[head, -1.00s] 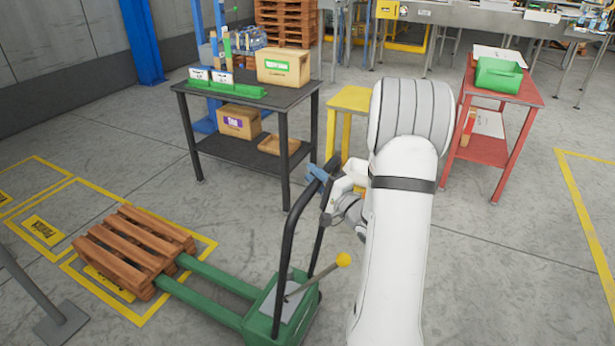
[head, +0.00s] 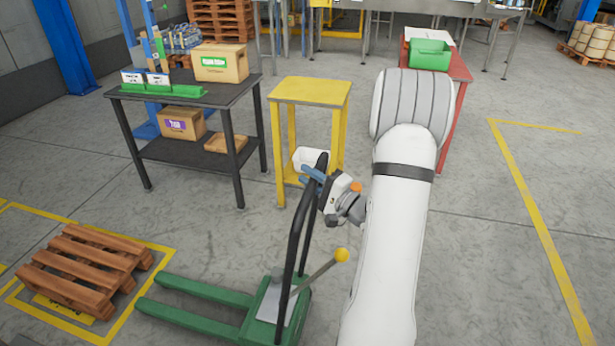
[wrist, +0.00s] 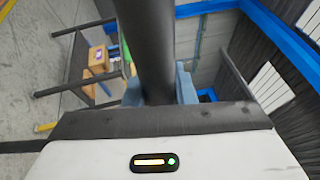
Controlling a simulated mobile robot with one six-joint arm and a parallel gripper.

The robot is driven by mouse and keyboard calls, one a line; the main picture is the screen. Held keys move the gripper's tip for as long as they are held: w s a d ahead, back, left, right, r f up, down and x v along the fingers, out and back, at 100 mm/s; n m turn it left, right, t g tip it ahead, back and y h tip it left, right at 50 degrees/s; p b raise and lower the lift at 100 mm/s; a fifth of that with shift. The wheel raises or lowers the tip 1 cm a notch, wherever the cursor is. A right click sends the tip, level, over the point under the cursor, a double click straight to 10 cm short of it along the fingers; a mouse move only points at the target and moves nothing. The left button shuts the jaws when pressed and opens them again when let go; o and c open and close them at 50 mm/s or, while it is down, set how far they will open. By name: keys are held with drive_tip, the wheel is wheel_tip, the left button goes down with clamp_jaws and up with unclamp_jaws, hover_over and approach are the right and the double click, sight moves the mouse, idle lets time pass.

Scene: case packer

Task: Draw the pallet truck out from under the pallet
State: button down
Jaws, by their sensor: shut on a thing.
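The green pallet truck (head: 262,306) stands on the floor in the head view, with a black handle frame and a lever with a yellow knob (head: 341,255). Its two forks (head: 205,290) point left, and their tips are clear of the wooden pallet (head: 85,268), with a strip of floor between. The pallet lies flat inside a yellow floor marking. My gripper (head: 314,174) is shut on the top of the black handle (head: 297,225). In the wrist view the blue fingers sit on either side of the dark handle bar (wrist: 150,50).
A black table (head: 190,95) with boxes and a green tray stands behind left. A yellow stand (head: 310,92) is close behind the handle. A red table (head: 455,70) stands at the back right. The floor on the right is open, with a yellow line (head: 545,235).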

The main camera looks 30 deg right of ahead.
drive_tip(key=shift+w+a, duration=0.1)
drive_tip(key=shift+a, duration=0.05)
drive_tip(key=c, duration=1.2)
unclamp_jaws()
drive_tip(key=v, duration=0.7)
drive_tip(key=shift+s+d+b, duration=0.2)
drive_tip(key=shift+s+b, duration=0.1)
drive_tip(key=shift+s+f, duration=0.1)
drive_tip(key=shift+f, duration=0.05)
